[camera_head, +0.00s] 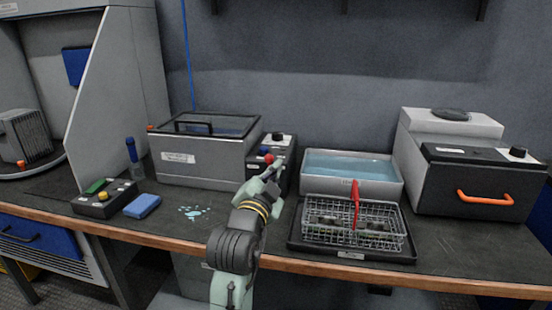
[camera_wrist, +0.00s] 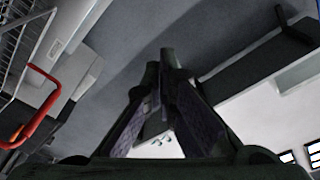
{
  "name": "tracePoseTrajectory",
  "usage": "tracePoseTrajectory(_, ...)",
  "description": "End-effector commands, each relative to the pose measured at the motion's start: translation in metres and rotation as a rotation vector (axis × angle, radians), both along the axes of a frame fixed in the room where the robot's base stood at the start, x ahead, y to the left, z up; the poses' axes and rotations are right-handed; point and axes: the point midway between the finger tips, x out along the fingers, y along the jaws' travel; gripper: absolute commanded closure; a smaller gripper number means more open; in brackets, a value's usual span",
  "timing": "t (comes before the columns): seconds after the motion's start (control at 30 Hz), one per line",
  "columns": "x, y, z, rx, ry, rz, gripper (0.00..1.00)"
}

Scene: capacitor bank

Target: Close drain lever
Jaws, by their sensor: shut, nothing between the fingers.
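My gripper (camera_head: 277,164) is shut and empty, at the front of a small control box (camera_head: 281,141) on the right side of the lidded grey tank (camera_head: 200,172). A small red part (camera_head: 268,158), with a blue part beside it, shows on the box's front just left of my fingertips. It may be the drain lever; its position is too small to read, and I cannot tell whether my fingers touch it. In the wrist view my closed dark fingers (camera_wrist: 165,70) fill the middle and hide much of what lies behind them. No lever can be made out there.
An open water tank (camera_head: 345,187) stands right of the box. In front of it a wire basket (camera_head: 385,228) with a red handle (camera_head: 355,200) sits on a black tray. An orange-handled unit (camera_head: 455,180) is at far right. A blue sponge (camera_head: 142,206) lies left.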

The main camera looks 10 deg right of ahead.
Motion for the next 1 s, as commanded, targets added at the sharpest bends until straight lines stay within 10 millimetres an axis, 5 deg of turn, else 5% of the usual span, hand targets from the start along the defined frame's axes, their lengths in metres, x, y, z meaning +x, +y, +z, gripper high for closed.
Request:
tracePoseTrajectory(0.53,0.093,-0.037,0.009,0.0,0.001,0.001,1.0)
tracePoseTrajectory(0.7,0.104,-0.022,-0.011,-0.001,0.002,0.003,1.0)
tracePoseTrajectory(1.0,0.11,-0.017,-0.019,0.0,-0.002,0.0,1.0)
